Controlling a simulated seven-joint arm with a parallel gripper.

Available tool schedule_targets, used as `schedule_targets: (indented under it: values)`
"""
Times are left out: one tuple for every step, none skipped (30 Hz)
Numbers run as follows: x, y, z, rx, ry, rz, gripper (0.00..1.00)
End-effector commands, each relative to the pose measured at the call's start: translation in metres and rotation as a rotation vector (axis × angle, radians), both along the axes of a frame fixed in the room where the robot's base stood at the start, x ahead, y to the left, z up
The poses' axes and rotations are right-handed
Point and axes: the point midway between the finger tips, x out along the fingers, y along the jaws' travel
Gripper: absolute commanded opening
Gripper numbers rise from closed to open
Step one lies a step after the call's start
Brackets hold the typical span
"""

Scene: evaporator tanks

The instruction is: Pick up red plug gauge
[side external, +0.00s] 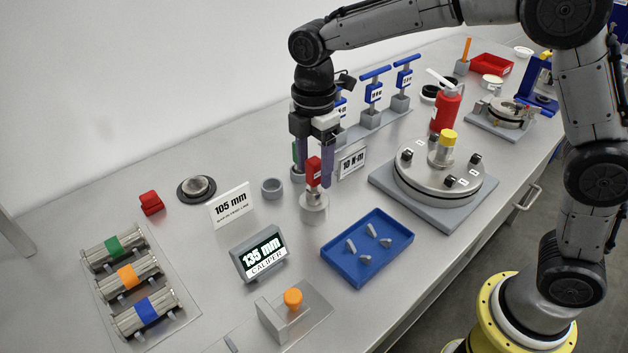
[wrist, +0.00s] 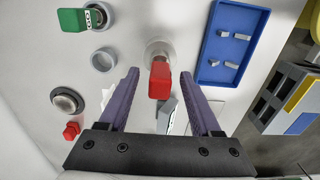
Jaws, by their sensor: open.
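The red plug gauge (side external: 314,172) stands upright, its red handle above a grey metal cylinder. My gripper (side external: 313,178) is directly over it, pointing down, with purple fingers on either side of the handle. In the wrist view, the red handle (wrist: 160,82) shows between the two fingertips (wrist: 162,80), with a visible gap on both sides. My gripper is open and holds nothing. The gauge's lower end is partly hidden behind the handle in the wrist view.
A green-handled gauge (wrist: 80,19) stands close by, beside an empty grey ring (side external: 272,187). A blue tray (side external: 345,272) with small metal parts lies nearby. The 10 N·m sign (side external: 352,162) and 105 mm sign (side external: 231,206) stand near. A round flanged lid (side external: 437,183) is to the right.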

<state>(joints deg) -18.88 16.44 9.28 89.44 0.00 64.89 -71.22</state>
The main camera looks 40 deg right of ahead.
Motion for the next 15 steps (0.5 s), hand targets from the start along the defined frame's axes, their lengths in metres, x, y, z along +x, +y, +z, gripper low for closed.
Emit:
schedule_targets:
  values:
    - [0.0,0.0,-0.007,-0.001,0.002,0.0,0.65]
    - [0.0,0.0,-0.011,-0.001,0.002,0.0,0.65]
    - [0.0,0.0,-0.015,0.0,0.001,0.0,0.65]
    - [0.0,0.0,-0.017,0.0,0.001,0.0,0.65]
    - [0.0,0.0,-0.019,0.0,0.001,0.0,0.65]
    - [0.0,0.0,-0.02,0.0,0.0,0.0,0.65]
    - [0.0,0.0,-0.021,0.0,0.0,0.0,0.65]
    - [0.0,0.0,-0.021,0.0,-0.001,0.0,0.65]
    - [0.0,0.0,-0.021,0.0,-0.001,0.0,0.65]
    - [0.0,0.0,-0.021,0.0,-0.001,0.0,0.65]
    - [0.0,0.0,-0.021,0.0,-0.001,0.0,0.65]
    - [0.0,0.0,-0.021,0.0,-0.001,0.0,0.65]
    - [0.0,0.0,-0.021,0.0,-0.001,0.0,0.65]
    - [0.0,0.0,-0.021,0.0,-0.001,0.0,0.6]
    - [0.0,0.0,-0.021,0.0,-0.001,0.0,0.52]
